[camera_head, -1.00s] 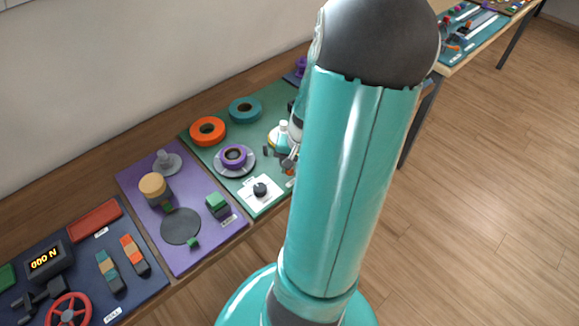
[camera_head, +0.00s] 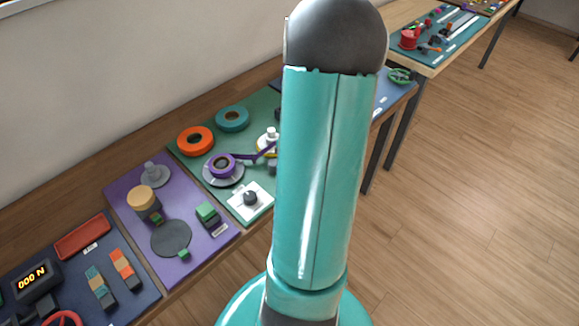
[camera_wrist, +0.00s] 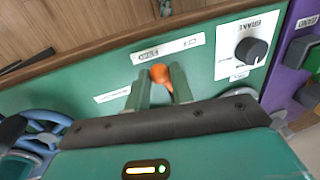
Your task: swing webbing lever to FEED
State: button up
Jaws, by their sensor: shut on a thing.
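In the wrist view, my gripper (camera_wrist: 161,88) is shut on an orange knob (camera_wrist: 160,73), which appears to be the webbing lever's handle. The knob sits between the two green fingers, just in front of a white label strip (camera_wrist: 168,48) whose print is upside down and hard to read. The rest of the lever is hidden by my fingers and wrist. In the head view, my arm hides the gripper and the lever. A purple webbing roll (camera_head: 222,166) sits on a grey disc on the green panel (camera_head: 190,158), with a purple strip running right from it.
A black BRAKE knob (camera_wrist: 251,50) on a white plate is right of my gripper in the wrist view. A blue wheel (camera_wrist: 42,125) is at left. Orange (camera_head: 195,140) and teal (camera_head: 232,118) rolls stand on the green panel. A purple panel (camera_head: 125,183) lies beside it.

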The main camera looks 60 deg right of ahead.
jog(key=shift+w+d+n, duration=0.15)
jog(key=shift+d+n, duration=0.3)
jog(key=shift+n, duration=0.45)
jog(key=o, duration=0.9)
jog(key=shift+o, duration=0.2)
notch_tip(320, 180, up, 14)
jog(key=d, duration=0.2)
jog(key=shift+d+f, duration=0.2)
jog(key=shift+d, duration=0.1)
